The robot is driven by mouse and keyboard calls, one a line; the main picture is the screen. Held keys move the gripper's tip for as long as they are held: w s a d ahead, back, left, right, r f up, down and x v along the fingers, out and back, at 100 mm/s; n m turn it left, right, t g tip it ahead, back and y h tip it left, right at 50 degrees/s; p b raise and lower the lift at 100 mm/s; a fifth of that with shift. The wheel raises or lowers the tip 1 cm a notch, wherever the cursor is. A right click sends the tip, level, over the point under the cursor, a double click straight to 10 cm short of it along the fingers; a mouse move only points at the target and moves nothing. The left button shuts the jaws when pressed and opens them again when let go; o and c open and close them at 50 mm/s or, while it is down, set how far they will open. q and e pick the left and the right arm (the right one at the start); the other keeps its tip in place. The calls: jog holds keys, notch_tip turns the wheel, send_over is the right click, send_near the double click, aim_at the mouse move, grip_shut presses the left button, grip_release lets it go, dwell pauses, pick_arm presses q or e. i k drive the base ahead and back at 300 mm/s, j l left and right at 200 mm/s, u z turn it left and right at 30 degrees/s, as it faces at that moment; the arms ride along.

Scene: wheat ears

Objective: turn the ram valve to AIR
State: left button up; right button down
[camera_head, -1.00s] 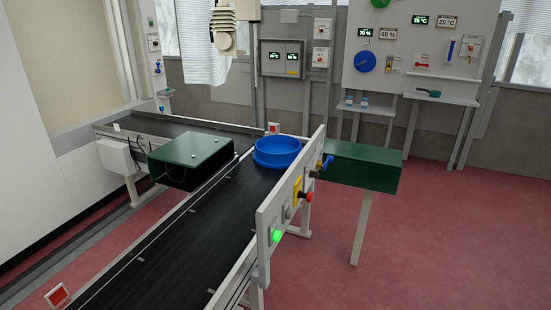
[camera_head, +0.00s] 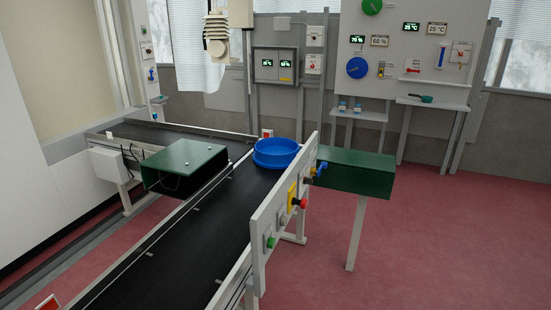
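A lever with a blue handle (camera_head: 321,167) sits at the far end of the light grey control panel (camera_head: 262,225) on the conveyor's right side. It looks like a valve lever, with a brass-coloured part at its base. No AIR label is readable, so I cannot tell its setting or whether it is the ram valve. A dark green box-shaped unit (camera_head: 355,172) stands behind it on a leg. Neither of my grippers is in view.
A blue round tub (camera_head: 275,152) sits on the black conveyor belt (camera_head: 190,240). A green box (camera_head: 185,165) stands left of it. The panel also carries a red knob (camera_head: 301,203) and a green button (camera_head: 271,242). Open red floor (camera_head: 430,250) lies to the right.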

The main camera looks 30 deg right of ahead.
aim_at(323, 164)
jog(key=z, duration=1.25)
jog(key=i+l+u, duration=0.1)
jog(key=u, duration=0.3)
jog(key=i+l+u, duration=0.1)
jog(key=l+u, duration=0.4)
jog(key=u, duration=0.3)
jog(key=i+l+u, duration=0.1)
jog(key=l+u, duration=0.15)
jog(key=u, duration=0.15)
